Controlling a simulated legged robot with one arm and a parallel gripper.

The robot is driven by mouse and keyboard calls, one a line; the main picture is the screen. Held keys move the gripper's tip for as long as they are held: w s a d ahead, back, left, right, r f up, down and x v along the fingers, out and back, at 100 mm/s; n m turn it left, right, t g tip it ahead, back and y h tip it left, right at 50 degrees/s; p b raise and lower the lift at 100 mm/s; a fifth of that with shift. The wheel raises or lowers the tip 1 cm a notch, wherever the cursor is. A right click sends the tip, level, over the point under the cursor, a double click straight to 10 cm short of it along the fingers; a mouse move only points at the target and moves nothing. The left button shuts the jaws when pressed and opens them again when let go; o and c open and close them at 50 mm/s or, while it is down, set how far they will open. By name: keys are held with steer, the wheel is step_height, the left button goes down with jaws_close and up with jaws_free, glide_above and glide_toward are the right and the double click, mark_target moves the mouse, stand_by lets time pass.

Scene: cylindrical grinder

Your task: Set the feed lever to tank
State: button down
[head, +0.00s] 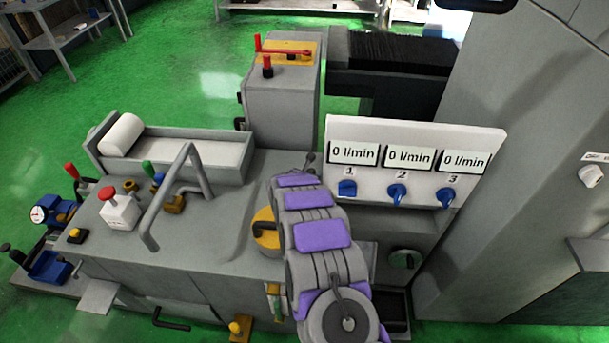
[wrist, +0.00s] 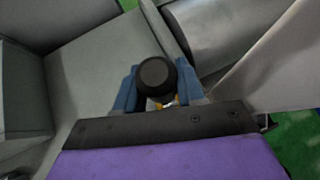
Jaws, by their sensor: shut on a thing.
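In the wrist view a round black knob (wrist: 157,76) sits between the two blue fingers of my gripper (wrist: 155,88). The fingers are shut on it. A little yellow shows just below the knob. In the head view my purple and grey arm covers the gripper and the gripped knob. A yellow round plate (head: 265,230) on the machine top shows just left of my arm, partly hidden by it. I cannot read any lever marking such as "tank".
A white panel (head: 420,135) with blue knobs and "0 l/min" displays stands right of my arm. A bent grey handle bar (head: 168,195), a red-topped button box (head: 118,205) and a trough with a white roll (head: 122,135) lie left. A tall grey cabinet (head: 510,180) bounds the right.

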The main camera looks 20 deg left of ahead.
steer(key=shift+w+d+r, duration=0.15)
steer(key=c, duration=1.1)
jaws_free()
steer(key=shift+o, duration=0.2)
steer(key=shift+a, duration=0.45)
steer(key=shift+d, duration=0.3)
steer(key=shift+s+a+r, duration=0.2)
steer(key=shift+s+r, duration=0.05)
steer(key=shift+s, duration=0.35)
steer(key=d+p+v, duration=0.1)
steer(key=v, duration=1.5)
steer(key=shift+a, duration=0.3)
